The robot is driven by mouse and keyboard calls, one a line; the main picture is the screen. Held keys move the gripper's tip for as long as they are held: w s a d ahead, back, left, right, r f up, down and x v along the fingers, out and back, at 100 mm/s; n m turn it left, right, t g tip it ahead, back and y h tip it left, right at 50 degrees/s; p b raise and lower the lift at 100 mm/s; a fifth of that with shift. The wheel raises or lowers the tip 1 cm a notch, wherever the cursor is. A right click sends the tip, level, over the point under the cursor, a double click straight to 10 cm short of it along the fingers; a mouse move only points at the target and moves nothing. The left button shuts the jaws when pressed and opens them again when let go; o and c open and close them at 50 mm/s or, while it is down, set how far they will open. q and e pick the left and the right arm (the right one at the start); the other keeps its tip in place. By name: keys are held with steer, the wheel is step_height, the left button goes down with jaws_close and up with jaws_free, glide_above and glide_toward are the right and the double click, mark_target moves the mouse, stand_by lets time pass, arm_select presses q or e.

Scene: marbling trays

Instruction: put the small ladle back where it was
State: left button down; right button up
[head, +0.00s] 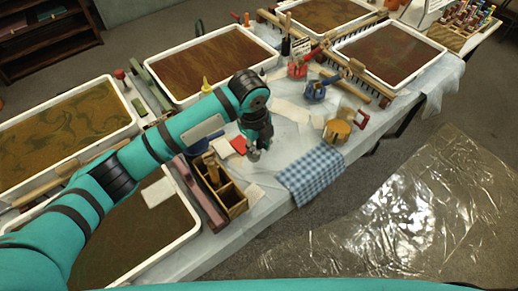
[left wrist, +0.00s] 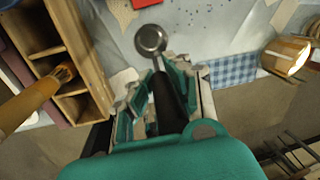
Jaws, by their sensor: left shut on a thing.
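The small ladle (left wrist: 151,39) has a round metal bowl and a dark handle. My left gripper (left wrist: 164,88) is shut on the handle, and the bowl sticks out beyond the fingers. In the head view the ladle's bowl (head: 254,155) shows just below my left gripper (head: 259,138), over the pale covered table (head: 270,168); the height above the table is hard to tell. The wooden caddy (head: 237,203) with open compartments stands to the left of the ladle, with a brush in it. My right gripper is not in view.
A blue checked cloth (head: 312,178) hangs over the table's front edge. A wooden pot (head: 336,131) stands behind it to the right. A red card (head: 239,146) lies near the gripper. Several white-rimmed trays (head: 196,235) fill the table's left and back.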

mark_target(259, 149)
arm_select(q)
step_height(259, 149, down, 3)
steer(key=shift+f+p, duration=0.1)
steer(key=shift+p, duration=0.25)
steer(key=shift+f, duration=0.1)
steer(key=shift+f, duration=0.1)
steer(key=c, duration=1.3)
jaws_free()
steer(key=r, duration=0.4)
steer(key=s+r, duration=0.1)
steer(key=r, duration=0.3)
steer(key=a+r, duration=0.1)
steer(key=r, duration=0.3)
steer(key=shift+s+a+b, duration=0.1)
steer(key=shift+s+b, duration=0.05)
steer(key=shift+b, duration=0.2)
